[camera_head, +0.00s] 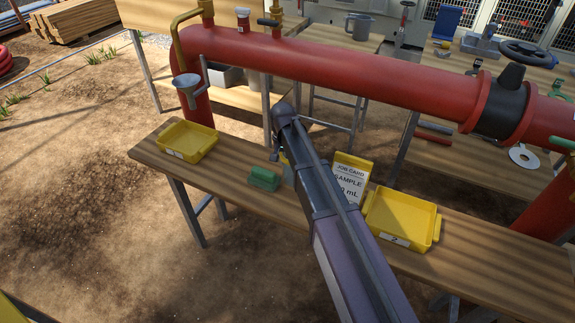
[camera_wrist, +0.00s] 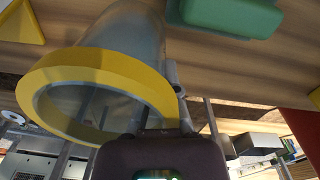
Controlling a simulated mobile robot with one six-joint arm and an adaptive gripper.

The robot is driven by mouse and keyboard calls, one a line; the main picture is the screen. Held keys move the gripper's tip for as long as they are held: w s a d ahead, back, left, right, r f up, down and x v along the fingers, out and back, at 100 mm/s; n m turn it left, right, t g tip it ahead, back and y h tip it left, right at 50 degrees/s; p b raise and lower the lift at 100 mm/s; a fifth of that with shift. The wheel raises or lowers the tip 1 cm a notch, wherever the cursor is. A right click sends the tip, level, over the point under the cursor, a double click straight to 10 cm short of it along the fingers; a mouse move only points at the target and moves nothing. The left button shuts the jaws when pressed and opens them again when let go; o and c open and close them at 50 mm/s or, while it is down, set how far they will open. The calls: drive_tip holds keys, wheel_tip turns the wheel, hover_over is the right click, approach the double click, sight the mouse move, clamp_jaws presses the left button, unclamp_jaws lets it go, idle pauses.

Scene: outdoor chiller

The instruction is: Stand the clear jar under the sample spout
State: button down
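The clear jar (camera_wrist: 125,40) has a yellow rim (camera_wrist: 100,75) and fills the upper left of the wrist view, its open mouth toward the camera. In the head view, a sliver of the jar (camera_head: 288,174) shows on the bench behind my arm. My gripper (camera_wrist: 176,90) is right at the jar; one grey finger shows beside its wall. The other finger is hidden, so I cannot tell whether it grips. The brass sample spout (camera_head: 177,42) bends down from the red pipe at the left, with a grey funnel (camera_head: 187,88) below it.
A yellow tray (camera_head: 162,151) is on the bench's left end, below the funnel. A green block (camera_head: 264,179) lies next to the jar. A yellow job card (camera_head: 354,166) and another yellow tray (camera_head: 370,208) are to the right. The red pipe (camera_head: 330,62) runs behind.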

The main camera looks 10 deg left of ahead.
drive_tip(key=shift+f, duration=0.4)
drive_tip(key=c, duration=0.8)
unclamp_jaws()
drive_tip(key=shift+r, duration=0.2)
wheel_tip(320, 180, up, 12)
drive_tip(key=p, duration=1.2)
drive_tip(key=shift+a, duration=0.1)
